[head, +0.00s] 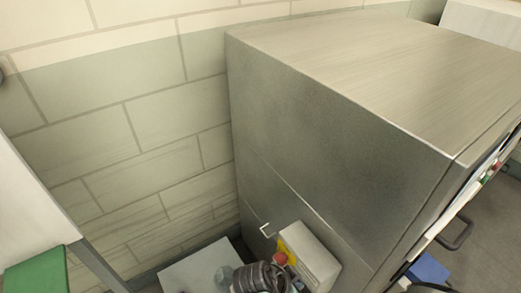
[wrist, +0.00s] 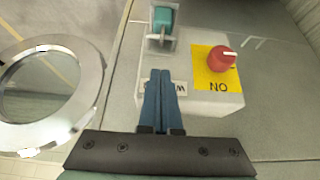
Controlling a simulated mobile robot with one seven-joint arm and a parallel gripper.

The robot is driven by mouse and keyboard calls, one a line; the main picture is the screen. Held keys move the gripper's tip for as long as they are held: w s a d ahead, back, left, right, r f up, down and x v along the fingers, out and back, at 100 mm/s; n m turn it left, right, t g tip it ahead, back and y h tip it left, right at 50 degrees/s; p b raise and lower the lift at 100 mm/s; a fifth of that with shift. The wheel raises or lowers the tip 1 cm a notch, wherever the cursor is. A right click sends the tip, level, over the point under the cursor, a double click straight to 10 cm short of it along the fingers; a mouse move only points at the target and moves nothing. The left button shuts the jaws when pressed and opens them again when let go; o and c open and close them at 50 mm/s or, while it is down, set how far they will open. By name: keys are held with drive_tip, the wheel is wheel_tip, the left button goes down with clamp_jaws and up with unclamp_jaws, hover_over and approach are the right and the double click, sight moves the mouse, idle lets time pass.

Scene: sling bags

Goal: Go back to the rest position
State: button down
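My gripper (wrist: 161,72) shows in the wrist view with its two blue fingers side by side and shut, nothing visible between them. The fingers point at a pale control box (wrist: 205,72); I cannot tell whether they touch it. The box carries a red knob (wrist: 222,57) on a yellow label and a teal switch (wrist: 163,19) under a clear cover. The fingers partly hide a white label. In the head view the control box (head: 311,256) is on the side of a metal cabinet (head: 330,130); my fingertips are not distinguishable there.
A round metal-rimmed window (wrist: 92,92) lies left of my gripper in the wrist view. In the head view a tiled wall (head: 130,130) stands behind and left of the cabinet. A green item (head: 38,271) lies on a surface at lower left.

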drive_tip(key=shift+r+p, duration=0.45)
drive_tip(key=shift+r, duration=0.4)
drive_tip(key=w+a+r+n+t+y, duration=0.15)
drive_tip(key=w+r+t, duration=0.3)
drive_tip(key=r, duration=0.75)
drive_tip(key=w+a+r+n+t+y, duration=0.1)
drive_tip(key=w+a+r+n+t, duration=0.3)
drive_tip(key=r, duration=0.8)
drive_tip(key=w+r+t+y, duration=0.1)
drive_tip(key=w+r+t, duration=0.3)
drive_tip(key=r, duration=0.8)
drive_tip(key=s+a+r+n+t, duration=0.1)
drive_tip(key=s+r+t, duration=0.15)
drive_tip(key=r, duration=0.75)
drive_tip(key=s+a+r+n+t, duration=0.2)
drive_tip(key=r+t, duration=0.1)
drive_tip(key=r, duration=0.6)
drive_tip(key=s+r+n+t+y, duration=0.2)
drive_tip(key=s+r+t, duration=0.3)
drive_tip(key=s+r, duration=0.9)
drive_tip(key=shift+r+n+t, duration=0.35)
drive_tip(key=shift+r+t, duration=0.05)
drive_tip(key=shift+r, duration=0.55)
drive_tip(key=shift+a, duration=0.1)
